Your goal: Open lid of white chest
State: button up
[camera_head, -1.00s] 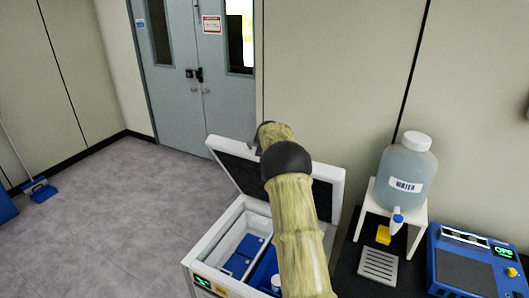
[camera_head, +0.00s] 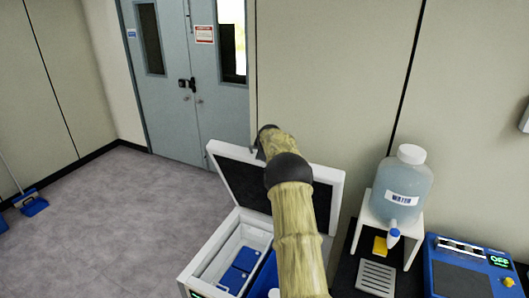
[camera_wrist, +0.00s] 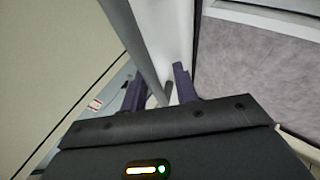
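The white chest (camera_head: 205,262) stands at bottom center in the head view. Its lid (camera_head: 228,152) is raised at a steep tilt, showing a dark lining. Blue packs (camera_head: 240,265) lie in the open interior. My arm crosses in front of the lid and hides part of it and of the chest's right side. In the wrist view, my gripper (camera_wrist: 160,90) has its two purple fingers apart. The white lid surface (camera_wrist: 172,35) and a grey bar (camera_wrist: 140,50) show beyond and between the fingers. I cannot tell whether a finger touches them.
A bench at right holds a water jug (camera_head: 402,180) on a white stand (camera_head: 363,212), and a blue device (camera_head: 462,272). A wall is close behind the lid. A blue dustpan (camera_head: 34,206) lies far left. The grey floor (camera_head: 110,220) left of the chest is clear.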

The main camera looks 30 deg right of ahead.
jog(key=shift+s+d, duration=0.35)
jog(key=shift+d, duration=0.3)
jog(key=shift+a+r+b, duration=0.3)
jog(key=shift+a, duration=0.15)
jog(key=b+v, duration=0.6)
jog(key=v, duration=1)
jog(key=shift+s+r+b, duration=0.2)
jog(key=shift+s+b, duration=0.05)
jog(key=shift+b, duration=0.1)
jog(key=shift+a, duration=0.1)
jog(key=s+a+f+m+g+y, duration=0.1)
jog(key=s+a+f+m+g, duration=0.15)
jog(key=s+a+f, duration=0.7)
jog(key=s+a+f+m+g+y, duration=0.2)
jog(key=s+a+f+m, duration=0.3)
jog(key=s+a, duration=0.7)
jog(key=s+a+f, duration=0.3)
jog(key=s, duration=0.3)
jog(key=s+a+f+m+g, duration=0.1)
jog(key=s+a+f, duration=0.2)
jog(key=s+f, duration=0.1)
jog(key=shift+s+a, duration=0.2)
jog(key=shift+s, duration=0.65)
